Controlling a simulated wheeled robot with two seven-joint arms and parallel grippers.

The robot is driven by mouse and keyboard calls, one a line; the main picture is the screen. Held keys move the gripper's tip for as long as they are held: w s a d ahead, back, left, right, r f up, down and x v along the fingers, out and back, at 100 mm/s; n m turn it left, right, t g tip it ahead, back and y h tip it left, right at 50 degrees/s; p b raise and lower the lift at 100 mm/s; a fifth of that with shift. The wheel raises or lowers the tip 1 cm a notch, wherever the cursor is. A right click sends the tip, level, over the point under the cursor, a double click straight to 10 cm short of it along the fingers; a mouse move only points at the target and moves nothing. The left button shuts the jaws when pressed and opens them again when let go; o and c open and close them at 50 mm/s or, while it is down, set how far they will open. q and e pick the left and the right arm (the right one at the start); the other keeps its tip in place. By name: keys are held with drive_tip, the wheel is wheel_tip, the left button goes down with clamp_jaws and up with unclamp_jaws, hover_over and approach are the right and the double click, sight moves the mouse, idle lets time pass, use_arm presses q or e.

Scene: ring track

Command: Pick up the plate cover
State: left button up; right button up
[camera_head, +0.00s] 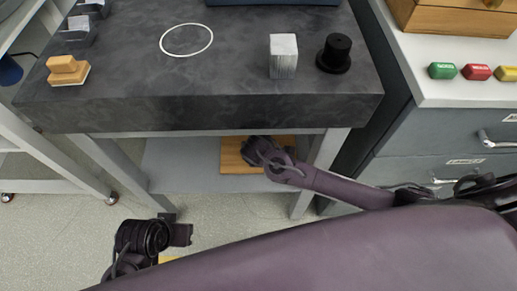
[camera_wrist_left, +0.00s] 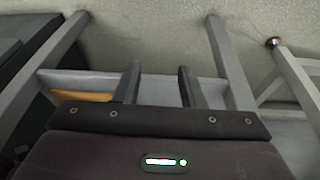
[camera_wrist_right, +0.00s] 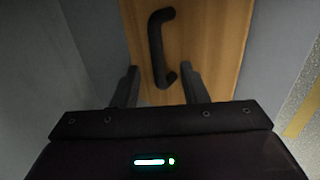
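The plate cover appears to be the wooden board (camera_head: 233,158) on the low shelf under the dark table. In the right wrist view the board (camera_wrist_right: 215,45) fills the middle and carries a black bent handle (camera_wrist_right: 157,45). My right gripper (camera_wrist_right: 162,88) is open, its fingers apart on either side of the handle's near end, with no visible contact. In the head view my right wrist hides part of the board. My left gripper (camera_wrist_left: 158,82) is open and empty. In the head view it hangs low in front of the table (camera_head: 182,234).
On the table (camera_head: 120,75) are a metal block (camera_head: 283,57), a black knob-like weight (camera_head: 335,54), a wooden-topped stamp (camera_head: 68,69) and a white ring (camera_head: 187,39). Table legs flank the shelf (camera_head: 180,160). A drawer cabinet (camera_head: 440,145) stands to the right.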

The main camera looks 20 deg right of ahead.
drive_tip(key=x, duration=0.3)
drive_tip(key=shift+w+f+b, duration=0.1)
drive_tip(key=shift+w+b, duration=0.1)
drive_tip(key=shift+b, duration=0.2)
drive_tip(key=shift+c, duration=0.2)
clamp_jaws()
